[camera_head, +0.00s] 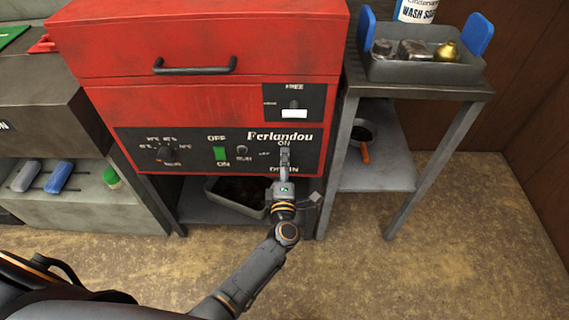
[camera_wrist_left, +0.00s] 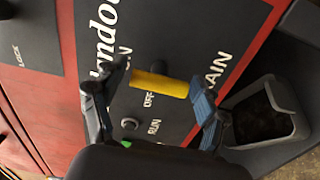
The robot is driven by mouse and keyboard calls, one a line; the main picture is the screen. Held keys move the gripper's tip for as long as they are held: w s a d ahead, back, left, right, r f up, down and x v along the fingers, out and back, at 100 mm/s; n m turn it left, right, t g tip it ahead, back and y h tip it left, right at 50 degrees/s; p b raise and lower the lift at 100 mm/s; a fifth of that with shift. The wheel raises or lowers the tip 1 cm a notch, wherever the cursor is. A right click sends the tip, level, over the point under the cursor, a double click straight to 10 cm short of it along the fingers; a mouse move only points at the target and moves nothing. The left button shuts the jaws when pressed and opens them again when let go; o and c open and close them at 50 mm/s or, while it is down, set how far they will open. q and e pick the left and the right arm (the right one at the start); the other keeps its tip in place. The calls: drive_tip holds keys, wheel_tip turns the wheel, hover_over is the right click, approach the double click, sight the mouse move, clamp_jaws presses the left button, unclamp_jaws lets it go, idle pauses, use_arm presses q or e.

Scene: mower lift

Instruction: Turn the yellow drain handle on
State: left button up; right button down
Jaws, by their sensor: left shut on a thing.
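The yellow drain handle (camera_wrist_left: 160,83) is a short bar on the black control panel in the left wrist view. It lies roughly along the line between the "ON" and "DRAIN" lettering, with "OFF" beside it. My left gripper (camera_wrist_left: 155,87) is shut on it, one finger at each end of the bar. In the head view my left gripper (camera_head: 285,156) is at the lower right of the panel (camera_head: 225,151), between "ON" and "DRAIN", and hides the handle. My right gripper is not in view.
The red machine (camera_head: 200,70) has a green switch (camera_head: 221,153) and a knob on its panel. A grey bin (camera_head: 236,193) with dark contents sits below; it also shows in the wrist view (camera_wrist_left: 290,122). A metal table (camera_head: 430,92) with a grey tray stands right. Floor in front is open.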

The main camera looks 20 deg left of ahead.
use_arm(q)
drive_tip(key=o, duration=1.1)
drive_tip(key=shift+o, duration=0.2)
drive_tip(key=shift+s+d+f, duration=0.1)
drive_tip(key=shift+s, duration=0.1)
drive_tip(key=v, duration=1.1)
drive_tip(key=shift+s, duration=0.25)
drive_tip(key=shift+d, duration=0.1)
